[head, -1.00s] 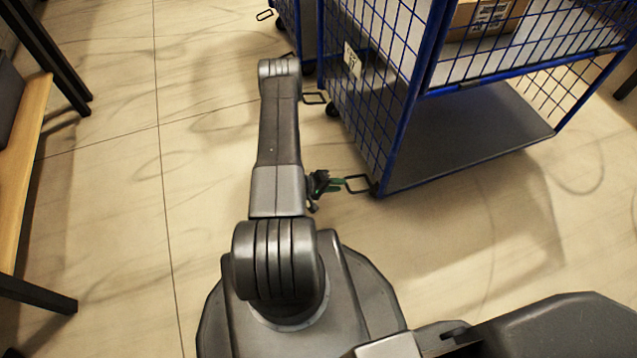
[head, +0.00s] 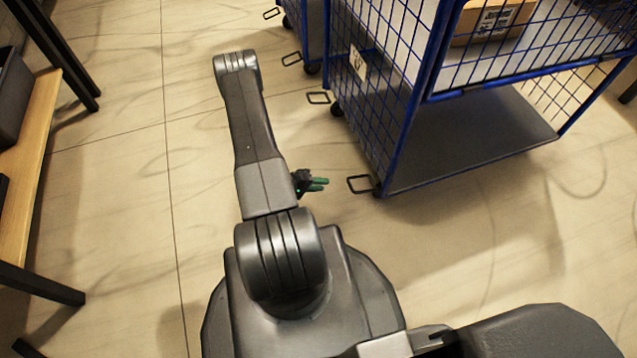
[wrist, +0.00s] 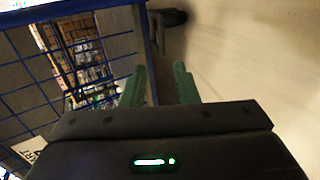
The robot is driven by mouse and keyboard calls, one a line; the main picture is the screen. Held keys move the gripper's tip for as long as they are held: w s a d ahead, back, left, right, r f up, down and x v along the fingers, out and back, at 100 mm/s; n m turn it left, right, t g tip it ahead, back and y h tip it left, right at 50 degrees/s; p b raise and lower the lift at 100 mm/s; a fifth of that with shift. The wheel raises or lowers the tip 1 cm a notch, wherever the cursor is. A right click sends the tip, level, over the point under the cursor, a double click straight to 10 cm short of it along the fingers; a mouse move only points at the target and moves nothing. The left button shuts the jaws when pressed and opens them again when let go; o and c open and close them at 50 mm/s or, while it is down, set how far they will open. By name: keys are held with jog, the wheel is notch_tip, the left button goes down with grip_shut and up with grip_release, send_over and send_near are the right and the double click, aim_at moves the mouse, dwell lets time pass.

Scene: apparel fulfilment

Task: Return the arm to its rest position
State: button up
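My gripper (head: 318,184) shows in the head view as a small dark body with green fingers, just right of my arm's forearm link and left of the blue cart. In the wrist view, its two green fingers (wrist: 160,86) stand apart with nothing between them. The gripper is open and empty, low over the floor and apart from the cart. My arm partly hides the wrist behind it in the head view.
A blue wire-mesh cart (head: 478,144) with a grey lower deck stands at the right, holding a cardboard box (head: 488,20). Another blue cart (head: 311,30) is behind it. A wooden shelf (head: 30,160) with dark legs is at the left. Floor between is clear.

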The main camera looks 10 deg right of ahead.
aim_at(349, 185)
dwell(0.3)
jog(key=b+x, duration=0.3)
jog(key=x, duration=1)
jog(key=shift+w+d+f+b, duration=0.15)
jog(key=shift+d+f+b, duration=0.1)
jog(key=shift+f+b, duration=0.05)
